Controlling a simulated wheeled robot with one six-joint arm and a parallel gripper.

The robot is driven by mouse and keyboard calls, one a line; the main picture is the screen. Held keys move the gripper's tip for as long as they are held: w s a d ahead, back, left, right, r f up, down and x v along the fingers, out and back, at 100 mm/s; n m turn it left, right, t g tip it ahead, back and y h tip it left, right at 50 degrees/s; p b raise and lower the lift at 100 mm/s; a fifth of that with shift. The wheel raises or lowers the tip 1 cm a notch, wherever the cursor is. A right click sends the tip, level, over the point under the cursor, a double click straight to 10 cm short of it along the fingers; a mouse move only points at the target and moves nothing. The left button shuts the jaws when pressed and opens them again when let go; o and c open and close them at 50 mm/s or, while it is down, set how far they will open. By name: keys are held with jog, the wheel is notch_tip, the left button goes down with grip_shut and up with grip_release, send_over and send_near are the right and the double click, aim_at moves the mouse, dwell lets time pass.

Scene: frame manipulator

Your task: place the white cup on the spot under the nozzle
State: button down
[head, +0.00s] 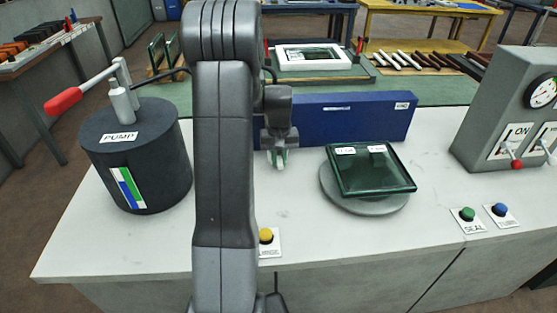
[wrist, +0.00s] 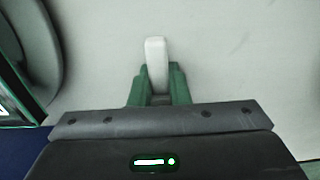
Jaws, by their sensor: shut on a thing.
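My gripper (head: 278,157) hangs just in front of the long blue box, above the white worktop. In the wrist view its green fingers (wrist: 158,84) are shut on a small white piece (wrist: 155,52), narrow and block-like with a rounded end. Its lower part is hidden between the fingers. I cannot tell that it is a cup, and no other white cup shows. I see no clear nozzle or marked spot; my arm hides part of the worktop in the head view.
A dark pump drum (head: 136,160) with a red-handled lever stands left. A green glass panel (head: 371,170) lies on a round grey turntable (head: 340,202) at right. The blue box (head: 345,122) stands behind.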

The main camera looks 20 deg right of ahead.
jog(key=shift+w+d, duration=0.2)
jog(key=shift+w, duration=0.65)
jog(key=shift+f+p, duration=0.35)
jog(key=shift+f, duration=1.55)
jog(key=c, duration=1.4)
grip_release()
jog(key=shift+o, duration=0.2)
notch_tip(320, 180, up, 12)
jog(key=shift+r+b, duration=0.2)
jog(key=shift+b, duration=0.2)
